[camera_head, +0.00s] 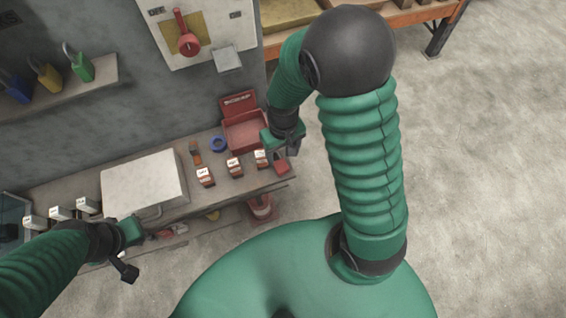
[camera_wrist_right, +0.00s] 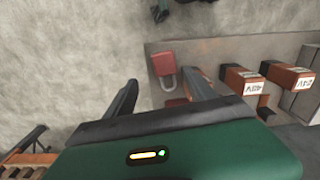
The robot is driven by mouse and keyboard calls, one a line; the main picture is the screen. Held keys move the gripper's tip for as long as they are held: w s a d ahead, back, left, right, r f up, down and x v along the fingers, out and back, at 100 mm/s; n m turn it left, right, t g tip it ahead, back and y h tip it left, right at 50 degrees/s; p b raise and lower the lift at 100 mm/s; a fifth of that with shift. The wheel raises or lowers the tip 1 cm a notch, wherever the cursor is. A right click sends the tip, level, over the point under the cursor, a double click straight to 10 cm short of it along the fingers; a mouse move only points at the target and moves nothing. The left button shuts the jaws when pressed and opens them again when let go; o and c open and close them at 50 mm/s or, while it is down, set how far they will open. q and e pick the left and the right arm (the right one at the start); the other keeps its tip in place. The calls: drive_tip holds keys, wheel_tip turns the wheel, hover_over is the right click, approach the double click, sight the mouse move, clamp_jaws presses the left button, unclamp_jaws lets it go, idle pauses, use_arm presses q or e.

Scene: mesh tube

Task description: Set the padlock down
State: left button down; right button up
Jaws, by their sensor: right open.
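A red padlock (camera_wrist_right: 165,63) with a grey shackle lies on the bench top near its edge, in the right wrist view. In the head view it shows as a small red shape (camera_head: 281,169) at the bench's right end. My right gripper (camera_wrist_right: 165,88) is open and empty. Its two fingers are spread apart, with the padlock showing beyond and between their tips; no finger appears to touch it. In the head view the right gripper (camera_head: 291,147) is just above the padlock. My left gripper (camera_head: 126,270) is at the lower left, away from the padlock; its jaw opening is unclear.
Several labelled red-brown blocks (camera_head: 235,166) stand beside the padlock. An open red box (camera_head: 244,133) and blue tape roll (camera_head: 218,143) are behind them. Blue, yellow and green padlocks (camera_head: 81,68) stand on a wall shelf. A red switch (camera_head: 187,42) is on the wall panel.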

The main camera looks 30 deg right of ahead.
sight(281, 165)
drive_tip(key=f, duration=0.1)
drive_tip(key=a+f, duration=0.2)
drive_tip(key=f, duration=0.1)
drive_tip(key=shift+s+a+f, duration=0.1)
drive_tip(key=shift+s, duration=0.2)
drive_tip(key=shift+w+f, duration=0.15)
drive_tip(key=shift+f, duration=0.8)
drive_tip(key=shift+d+f, duration=0.15)
drive_tip(key=shift+d, duration=0.8)
drive_tip(key=c, duration=0.6)
drive_tip(key=shift+a, duration=0.4)
drive_tip(key=c, duration=0.5)
drive_tip(key=shift+a, duration=0.35)
clamp_jaws()
use_arm(q)
drive_tip(key=shift+a+f, duration=0.2)
drive_tip(key=shift+a, duration=0.4)
drive_tip(key=shift+a+f, duration=0.2)
drive_tip(key=shift+a, duration=0.35)
use_arm(e)
drive_tip(key=shift+d, duration=0.15)
